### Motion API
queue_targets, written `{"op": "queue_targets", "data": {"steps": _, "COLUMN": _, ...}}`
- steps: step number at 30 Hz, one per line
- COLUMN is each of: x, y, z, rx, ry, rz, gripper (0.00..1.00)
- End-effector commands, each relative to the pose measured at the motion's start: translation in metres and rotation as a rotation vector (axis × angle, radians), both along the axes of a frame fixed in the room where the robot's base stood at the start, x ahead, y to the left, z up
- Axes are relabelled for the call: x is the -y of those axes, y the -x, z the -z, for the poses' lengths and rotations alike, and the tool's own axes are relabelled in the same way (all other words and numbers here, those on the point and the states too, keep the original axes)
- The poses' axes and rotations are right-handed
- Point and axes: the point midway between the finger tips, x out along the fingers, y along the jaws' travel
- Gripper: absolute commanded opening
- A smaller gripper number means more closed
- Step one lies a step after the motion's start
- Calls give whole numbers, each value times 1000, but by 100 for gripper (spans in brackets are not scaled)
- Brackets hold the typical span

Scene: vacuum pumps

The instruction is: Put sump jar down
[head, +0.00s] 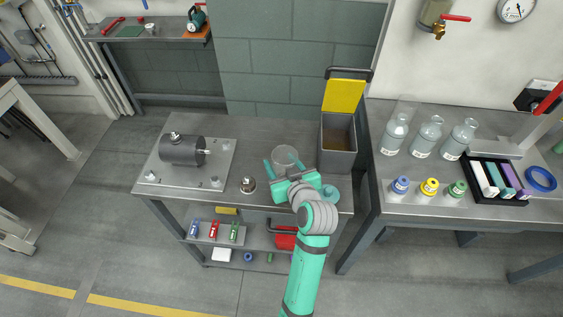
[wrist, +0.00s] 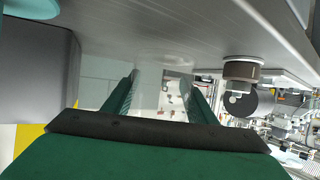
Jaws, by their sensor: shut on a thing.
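The sump jar (head: 285,157) is a clear, see-through cup over the grey workbench (head: 255,135), left of the grey bin. My gripper (head: 283,168) is shut on it, with one green finger on each side. In the wrist view the clear jar (wrist: 163,82) shows between the two fingers (wrist: 160,95), close to the bench top, which appears at the top of that picture. I cannot tell whether its base touches the bench. A dark grey pump (head: 183,150) lies on a metal plate at the left of the bench.
A grey bin (head: 338,161) with a raised yellow lid stands right of the jar. A small dark-and-metal fitting (head: 248,185) and a teal round part (head: 329,193) are near the front edge. The bench behind the fitting is clear. Bottles (head: 427,137) stand on the right table.

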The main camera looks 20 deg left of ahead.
Motion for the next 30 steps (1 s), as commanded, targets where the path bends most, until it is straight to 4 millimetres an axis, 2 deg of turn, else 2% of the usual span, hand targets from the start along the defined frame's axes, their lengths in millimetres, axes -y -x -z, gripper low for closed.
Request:
{"op": "queue_targets", "data": {"steps": 7, "x": 0, "y": 1, "z": 10, "rx": -1, "ry": 0, "rz": -1, "gripper": 23}}
{"op": "queue_targets", "data": {"steps": 30, "x": 1, "y": 0, "z": 14, "rx": 0, "ry": 0, "rz": 2, "gripper": 23}}
